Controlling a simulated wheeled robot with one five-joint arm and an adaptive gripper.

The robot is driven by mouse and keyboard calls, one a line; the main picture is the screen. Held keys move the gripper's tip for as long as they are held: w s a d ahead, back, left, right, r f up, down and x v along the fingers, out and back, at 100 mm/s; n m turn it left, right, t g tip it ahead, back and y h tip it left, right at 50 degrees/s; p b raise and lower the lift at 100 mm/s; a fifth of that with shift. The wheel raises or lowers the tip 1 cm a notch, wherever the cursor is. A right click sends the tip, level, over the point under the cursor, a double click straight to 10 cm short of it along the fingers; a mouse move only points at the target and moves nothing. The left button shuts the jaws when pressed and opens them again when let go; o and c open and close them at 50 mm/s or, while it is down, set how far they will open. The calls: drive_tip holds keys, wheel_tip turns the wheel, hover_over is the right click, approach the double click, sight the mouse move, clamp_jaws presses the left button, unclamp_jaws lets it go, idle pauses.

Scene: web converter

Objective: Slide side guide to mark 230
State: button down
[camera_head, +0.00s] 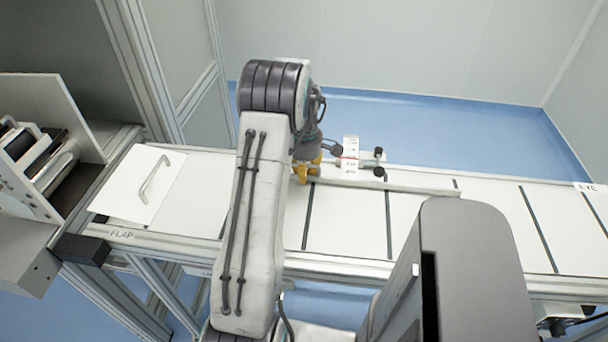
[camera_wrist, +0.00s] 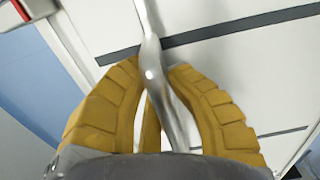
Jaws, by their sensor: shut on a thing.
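The side guide is a long pale rail (camera_head: 400,187) lying along the far side of the white conveyor bed. In the wrist view its grey metal bar (camera_wrist: 152,45) runs between the yellow fingers. My gripper (camera_head: 306,172) is at the left end of the rail, and its fingers (camera_wrist: 154,72) are shut on the bar. A white scale plate (camera_head: 350,156) with a red line stands just right of my gripper. Its numbers are too small to read. Black knobs (camera_head: 379,154) sit right of the plate. My arm hides part of the bed left of the gripper.
A white flap (camera_head: 128,190) with a handle lies on the left of the bed, near a roller unit (camera_head: 40,150). Dark stripes (camera_head: 308,216) cross the bed. A large grey body blocks the lower right of the head view. Blue floor lies beyond.

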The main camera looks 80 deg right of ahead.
drive_tip(key=shift+d+p, duration=0.65)
drive_tip(key=shift+d, duration=0.4)
drive_tip(key=c, duration=1.3)
unclamp_jaws()
drive_tip(key=shift+o, duration=0.2)
wheel_tip(320, 180, up, 12)
drive_tip(key=shift+w, duration=0.15)
